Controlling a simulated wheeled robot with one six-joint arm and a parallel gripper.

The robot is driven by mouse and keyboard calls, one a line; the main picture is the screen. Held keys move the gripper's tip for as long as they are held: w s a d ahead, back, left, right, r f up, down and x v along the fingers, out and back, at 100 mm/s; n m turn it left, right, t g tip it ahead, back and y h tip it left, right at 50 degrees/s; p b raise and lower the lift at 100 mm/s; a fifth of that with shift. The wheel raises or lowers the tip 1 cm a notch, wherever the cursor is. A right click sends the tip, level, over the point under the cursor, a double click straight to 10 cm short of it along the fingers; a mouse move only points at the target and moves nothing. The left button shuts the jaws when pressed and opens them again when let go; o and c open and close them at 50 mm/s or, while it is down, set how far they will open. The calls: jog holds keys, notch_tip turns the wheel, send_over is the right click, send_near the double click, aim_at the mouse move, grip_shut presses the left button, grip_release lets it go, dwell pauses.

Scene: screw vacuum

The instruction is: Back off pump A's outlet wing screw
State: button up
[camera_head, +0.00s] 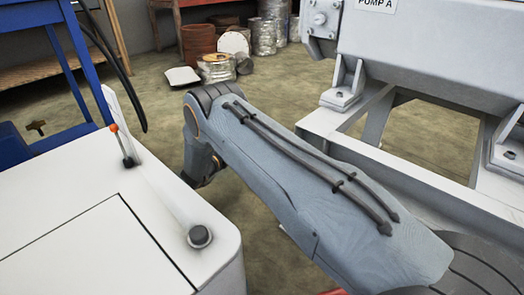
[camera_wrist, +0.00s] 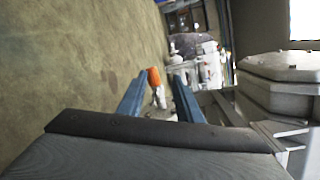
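Pump A (camera_head: 430,45) is a large light grey machine at the upper right of the head view, with its label cut by the top edge. I cannot pick out its outlet wing screw in either view. My gripper (camera_wrist: 160,80) shows in the wrist view as two blue fingers held apart. An orange-tipped part (camera_wrist: 154,78) with a pale lower end appears between the fingers. I cannot tell whether it is between them or farther off, and no grip on it shows. My gripper is hidden in the head view.
The pump stands on a pale frame (camera_head: 345,150) with bolted feet. A blue-framed bench (camera_head: 75,60) is at left, with buckets and cans (camera_head: 225,45) at the back. Bare floor (camera_head: 275,95) lies between. In the wrist view, a grey housing (camera_wrist: 280,95) is at right.

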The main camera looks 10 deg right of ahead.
jog(key=s+d+f+m+g+h, duration=0.1)
jog(key=s+d+f+m+h, duration=0.2)
jog(key=d+f, duration=0.1)
jog(key=b+x, duration=0.4)
jog(key=x, duration=0.3)
jog(key=shift+d+f+g, duration=0.3)
jog(key=shift+s, duration=0.1)
jog(key=shift+c, duration=0.3)
grip_shut()
